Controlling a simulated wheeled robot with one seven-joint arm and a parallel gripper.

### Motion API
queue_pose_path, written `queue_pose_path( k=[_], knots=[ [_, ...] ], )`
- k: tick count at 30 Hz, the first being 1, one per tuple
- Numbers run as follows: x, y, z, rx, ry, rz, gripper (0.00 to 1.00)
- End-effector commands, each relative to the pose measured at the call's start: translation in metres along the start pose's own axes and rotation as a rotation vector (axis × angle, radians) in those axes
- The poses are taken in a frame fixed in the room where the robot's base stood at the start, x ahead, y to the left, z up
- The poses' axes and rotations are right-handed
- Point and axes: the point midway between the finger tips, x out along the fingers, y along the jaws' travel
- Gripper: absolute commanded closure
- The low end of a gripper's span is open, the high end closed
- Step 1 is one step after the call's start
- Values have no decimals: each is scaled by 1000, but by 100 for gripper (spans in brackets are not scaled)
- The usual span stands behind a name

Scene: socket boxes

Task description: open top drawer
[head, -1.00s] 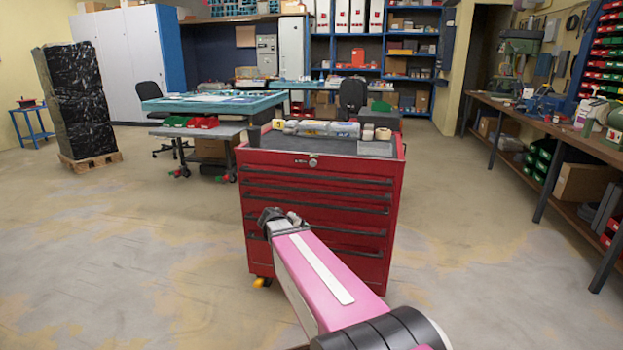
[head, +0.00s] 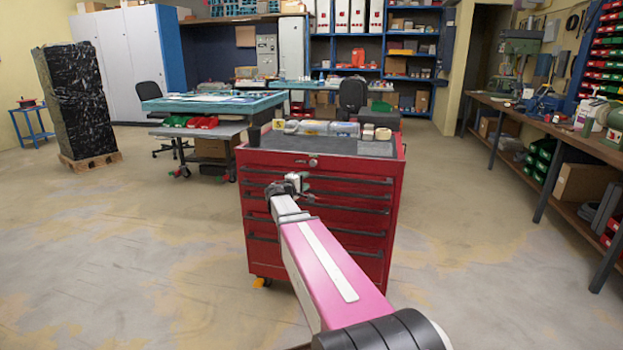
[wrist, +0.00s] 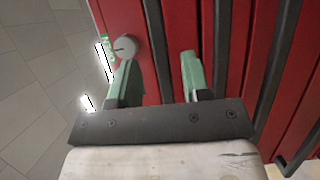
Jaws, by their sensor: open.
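The red tool cabinet (head: 262,212) stands in the middle of the head view, with several drawers, all looking shut. The top drawer's dark handle strip (head: 345,177) runs across just below the round lock (head: 313,162). My gripper (head: 298,180) is in front of the upper left drawers and hides part of them. In the wrist view my gripper (wrist: 158,62) is open, with its two green fingers pointing at the red front. One dark handle strip (wrist: 156,40) lies between the fingers, beside the lock (wrist: 125,46). I cannot tell whether the fingertips touch it.
Bottles and small items (head: 320,128) lie on the cabinet top. A workbench (head: 560,135) runs along the right wall. A table (head: 212,103) and a black wrapped pallet load (head: 73,103) stand behind to the left. The floor around the cabinet is clear.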

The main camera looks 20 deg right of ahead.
Motion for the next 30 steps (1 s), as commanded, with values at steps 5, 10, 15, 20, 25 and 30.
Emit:
queue_pose_path(
  k=[5,10,15,20,25,30],
  knots=[
    [31,0,-1,0,-1,0,56],
    [47,0,-1,0,-1,0,56],
    [52,0,0,0,0,0,56],
    [52,0,0,0,0,0,56],
    [52,0,0,0,0,-1,89],
    [52,0,0,0,0,-1,100]
  ],
)
